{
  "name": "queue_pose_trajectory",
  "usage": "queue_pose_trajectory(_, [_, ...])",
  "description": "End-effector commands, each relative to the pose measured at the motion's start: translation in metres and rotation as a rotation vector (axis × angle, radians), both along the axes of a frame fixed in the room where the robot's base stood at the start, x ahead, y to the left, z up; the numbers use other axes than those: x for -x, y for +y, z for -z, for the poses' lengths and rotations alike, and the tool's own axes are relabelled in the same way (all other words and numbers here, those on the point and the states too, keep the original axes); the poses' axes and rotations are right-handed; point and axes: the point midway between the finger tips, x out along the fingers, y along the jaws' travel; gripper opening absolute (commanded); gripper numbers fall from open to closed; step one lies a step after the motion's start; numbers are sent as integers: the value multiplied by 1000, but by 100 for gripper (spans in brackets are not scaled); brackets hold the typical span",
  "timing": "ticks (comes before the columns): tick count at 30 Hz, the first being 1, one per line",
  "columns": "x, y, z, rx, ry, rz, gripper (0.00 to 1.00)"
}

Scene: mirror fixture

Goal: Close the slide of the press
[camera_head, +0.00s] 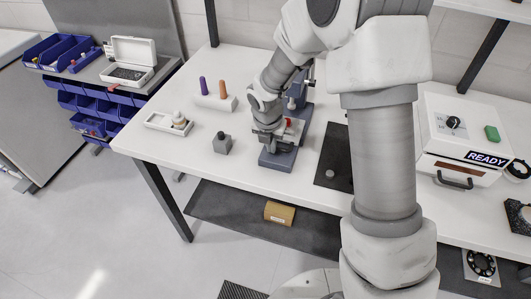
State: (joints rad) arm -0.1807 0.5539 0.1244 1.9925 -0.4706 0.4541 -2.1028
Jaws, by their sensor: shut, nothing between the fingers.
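The press (279,160) is a blue-grey bench device standing on the white table, left of the dark mat. Its base shows at the front and its column rises behind my arm. A small red part shows on its right side. My gripper (268,128) is at the front of the press, just above its base. It is shut with nothing held. My wrist and forearm hide much of the press. The slide cannot be made out clearly, and I cannot tell its position or whether my gripper touches it.
A grey block (222,144), a white tray (157,124) and a holder with purple and orange pegs (214,102) stand left of the press. A dark mat (331,165) and a white box marked READY (465,150) are to the right. The table (235,167) is clear at the front left.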

Motion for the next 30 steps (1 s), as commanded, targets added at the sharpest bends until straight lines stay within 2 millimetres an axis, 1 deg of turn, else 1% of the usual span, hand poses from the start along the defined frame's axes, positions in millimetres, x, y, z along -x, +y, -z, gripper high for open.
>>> queue_pose_trajectory(1, [-11, -5, -4, -1, 1, 3, 0])
queue_pose_trajectory(3, [-24, -9, -3, -2, 0, 3, 0])
queue_pose_trajectory(6, [-38, -15, -2, -1, 1, 2, 0])
queue_pose_trajectory(9, [-47, -18, -1, -1, 1, 2, 0])
queue_pose_trajectory(13, [-52, -19, 0, -2, -1, 0, 0])
queue_pose_trajectory(23, [-53, -20, 0, -1, -6, 0, 0])
queue_pose_trajectory(30, [-50, -14, -2, -1, -6, 0, 0])
